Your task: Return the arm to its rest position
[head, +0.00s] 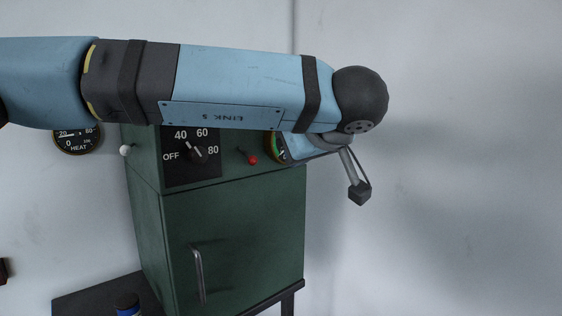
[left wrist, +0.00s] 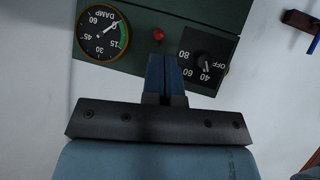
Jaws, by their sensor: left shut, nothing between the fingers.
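My left arm crosses the head view from the left, in front of the top of a green cabinet (head: 235,230). My left gripper is hidden behind the arm there. In the left wrist view my left gripper (left wrist: 164,62) is shut and empty, its fingertips over the panel between a red-tipped lever (left wrist: 159,34) and a black dial knob (left wrist: 204,67). I cannot tell whether the fingers touch anything. In the head view the knob (head: 198,155) points near 40, and the red-tipped lever (head: 252,160) sits to its right. My right gripper is not in view.
The DAMP gauge (left wrist: 101,32) is fully visible in the left wrist view; in the head view it (head: 274,147) is partly covered by my arm. A HEAT gauge (head: 76,140) is on the wall at left. The cabinet has a metal handle (head: 197,274). Space at right looks clear.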

